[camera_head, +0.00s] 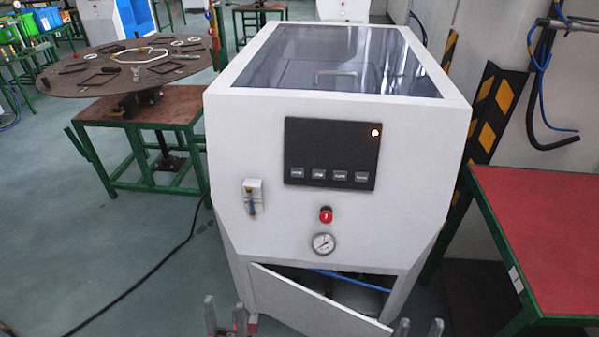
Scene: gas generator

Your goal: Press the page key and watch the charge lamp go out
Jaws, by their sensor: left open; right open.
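A white gas generator cabinet (240,160) stands in the middle of the head view. Its sloped front carries a dark control panel (331,148). A row of several small grey keys (340,176) runs along the panel's lower part; their labels are too small to read, so I cannot tell which is the page key. My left gripper (225,308) is open and empty at the bottom edge, below and left of the panel. My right gripper (419,327) is open and empty at the bottom edge, below and right of it.
A small switch box (253,196) sits at the left. A red-topped table (545,225) stands close on the right; a round table (95,80) is at the left.

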